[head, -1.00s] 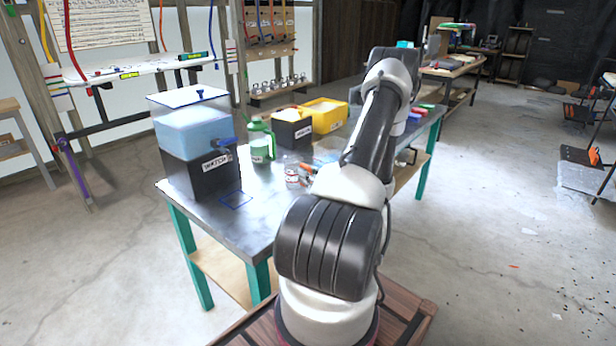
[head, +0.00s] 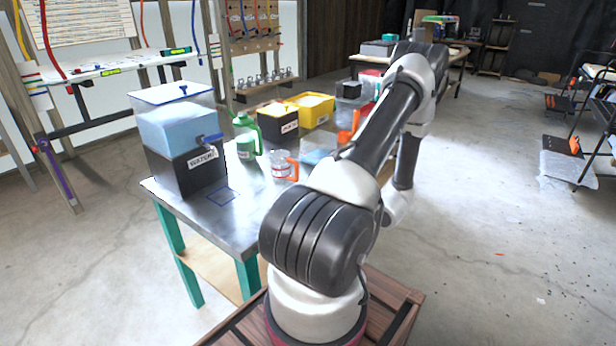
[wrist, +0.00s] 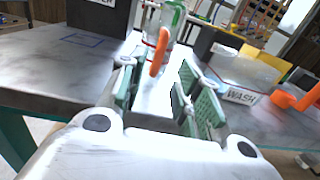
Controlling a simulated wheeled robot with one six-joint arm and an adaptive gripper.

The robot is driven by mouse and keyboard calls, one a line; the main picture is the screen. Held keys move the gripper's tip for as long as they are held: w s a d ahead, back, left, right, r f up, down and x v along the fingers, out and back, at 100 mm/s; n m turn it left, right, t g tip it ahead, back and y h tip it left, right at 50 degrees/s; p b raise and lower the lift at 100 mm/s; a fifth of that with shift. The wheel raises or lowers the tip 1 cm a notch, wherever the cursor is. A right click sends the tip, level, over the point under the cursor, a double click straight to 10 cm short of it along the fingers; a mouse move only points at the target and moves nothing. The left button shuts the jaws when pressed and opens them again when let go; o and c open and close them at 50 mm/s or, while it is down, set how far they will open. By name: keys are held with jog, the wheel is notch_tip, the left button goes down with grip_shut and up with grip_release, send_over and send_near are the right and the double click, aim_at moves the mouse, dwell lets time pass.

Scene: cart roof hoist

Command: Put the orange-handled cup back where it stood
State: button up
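The clear cup (head: 279,165) stands upright on the metal table, its orange handle (head: 293,170) facing right toward my arm. In the wrist view the orange handle (wrist: 158,52) rises ahead of my gripper, in line with the gap between the fingers. My gripper (wrist: 160,80) is open, with green pads apart and nothing visibly held. It seems short of the handle. In the head view my arm hides the gripper. A blue square outline (head: 222,196) is marked on the tabletop, left of and nearer than the cup; it is empty.
A dispenser tank with a blue tap (head: 184,145) stands at the table's left. Behind the cup are a green jug (head: 245,138), a black bin (head: 277,122) and a yellow bin (head: 312,108). Another orange item (head: 348,130) stands to the right. The near-left tabletop is clear.

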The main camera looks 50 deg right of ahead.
jog(key=a+r+n+g+y, duration=0.5)
jog(key=a+r+n+g, duration=0.25)
jog(key=a+n, duration=0.4)
jog(key=a+r+n+g+y, duration=0.55)
jog(key=a+r+n, duration=0.25)
jog(key=a, duration=0.6)
jog(key=s+a+r+n+h, duration=0.4)
jog(key=s+r+n+h, duration=0.4)
jog(key=n, duration=0.8)
jog(key=shift+s+r+g+h, duration=0.3)
jog(key=shift+r+h, duration=1.15)
jog(key=shift+r, duration=0.55)
jog(key=shift+a, duration=0.1)
